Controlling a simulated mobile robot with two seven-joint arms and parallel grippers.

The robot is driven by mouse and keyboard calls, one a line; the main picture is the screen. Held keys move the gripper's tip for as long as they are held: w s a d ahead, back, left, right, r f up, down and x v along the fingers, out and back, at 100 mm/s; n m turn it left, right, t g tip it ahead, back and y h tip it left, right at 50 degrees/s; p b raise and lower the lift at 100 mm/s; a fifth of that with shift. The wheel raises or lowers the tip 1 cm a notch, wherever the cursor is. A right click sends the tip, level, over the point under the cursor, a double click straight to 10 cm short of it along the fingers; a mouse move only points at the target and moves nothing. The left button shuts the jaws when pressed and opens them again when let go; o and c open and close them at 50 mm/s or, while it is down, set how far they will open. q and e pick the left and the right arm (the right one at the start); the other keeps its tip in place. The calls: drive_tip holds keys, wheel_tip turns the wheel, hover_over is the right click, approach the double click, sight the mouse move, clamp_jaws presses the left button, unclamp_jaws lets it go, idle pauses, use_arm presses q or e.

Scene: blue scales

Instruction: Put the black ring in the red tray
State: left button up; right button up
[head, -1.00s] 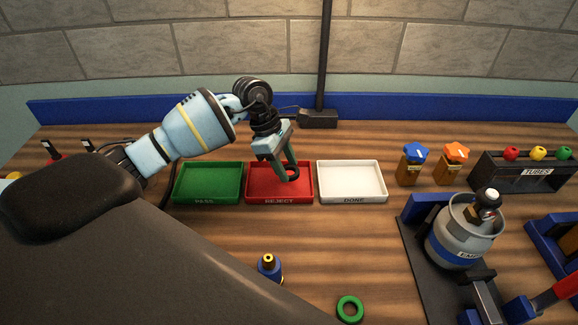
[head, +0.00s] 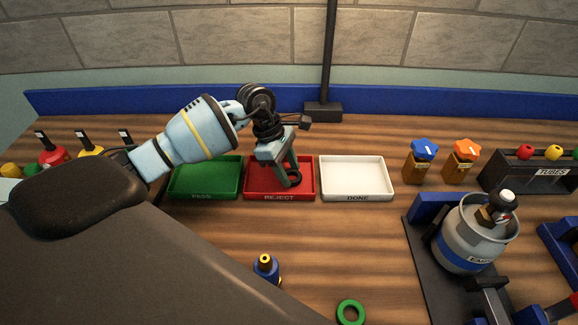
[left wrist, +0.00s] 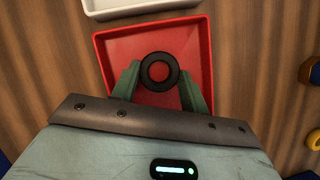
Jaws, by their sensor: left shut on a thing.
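The black ring (head: 294,177) is between the fingertips of my left gripper (head: 290,180), which is shut on it. The ring also shows in the left wrist view (left wrist: 159,71), held between the two green fingers over the red tray. The red tray (head: 254,184), marked REJECT, stands in the middle of a row of three trays. Ring and fingertips are inside the tray's outline; whether the ring touches the tray floor I cannot tell. My right gripper is not in view.
A green tray (head: 190,190) stands left of the red one and a white tray (head: 380,190) right of it. A green ring (head: 351,312) and a blue bottle-like part (head: 266,270) lie in front. A grey canister (head: 467,240) stands at the right.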

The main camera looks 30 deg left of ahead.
use_arm(q)
drive_tip(key=shift+f, duration=0.2)
drive_tip(key=o, duration=1)
drive_tip(key=shift+c, duration=0.2)
drive_tip(key=shift+r, duration=0.1)
drive_tip(key=w+v, duration=0.1)
drive_tip(key=v, duration=1.2)
drive_tip(key=shift+s+d, duration=0.3)
drive_tip(key=shift+s, duration=0.1)
